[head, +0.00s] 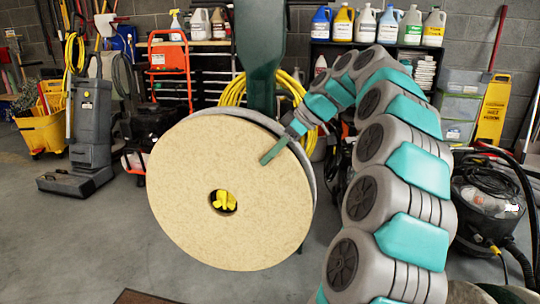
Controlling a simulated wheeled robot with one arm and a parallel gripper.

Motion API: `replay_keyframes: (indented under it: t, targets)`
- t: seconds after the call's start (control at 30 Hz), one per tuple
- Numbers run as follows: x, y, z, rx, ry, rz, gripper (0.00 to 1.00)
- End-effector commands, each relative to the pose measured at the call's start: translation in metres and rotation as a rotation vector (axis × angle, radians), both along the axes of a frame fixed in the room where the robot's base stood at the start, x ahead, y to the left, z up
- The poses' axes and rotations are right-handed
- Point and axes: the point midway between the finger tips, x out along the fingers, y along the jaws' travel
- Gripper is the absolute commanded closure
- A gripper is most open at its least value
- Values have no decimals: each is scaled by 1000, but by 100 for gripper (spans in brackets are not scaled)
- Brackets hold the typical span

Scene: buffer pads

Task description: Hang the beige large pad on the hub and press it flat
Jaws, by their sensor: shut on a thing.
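The beige large pad (185,190) is a thick round disc near the middle of the head view, facing me. Yellow prongs of the hub (224,201) show through its centre hole. A grey disc edge (307,165) shows behind the pad at its upper right, below a dark green upright housing (260,45). My gripper (273,152) is at the pad's upper right rim, shut on the pad, with one green finger lying across its front face. The other finger is hidden behind the pad. I cannot tell whether the pad lies flat against the disc behind it.
My teal and grey arm fills the right side. A grey floor machine (90,135) and yellow mop bucket (45,130) stand at the left. A dark vacuum (485,205) stands at the right. Shelves with several jugs line the back wall.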

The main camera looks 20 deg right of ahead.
Motion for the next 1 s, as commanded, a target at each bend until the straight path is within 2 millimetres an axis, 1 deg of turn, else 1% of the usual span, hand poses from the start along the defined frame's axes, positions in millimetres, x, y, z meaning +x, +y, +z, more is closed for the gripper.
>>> replay_keyframes:
  t: [0.33,0.67,1.0]
  targets:
    - [1,0,0,0,-1,1,100]
    - [11,-6,-1,-1,-2,-1,100]
    - [11,-7,-1,-1,-2,-1,100]
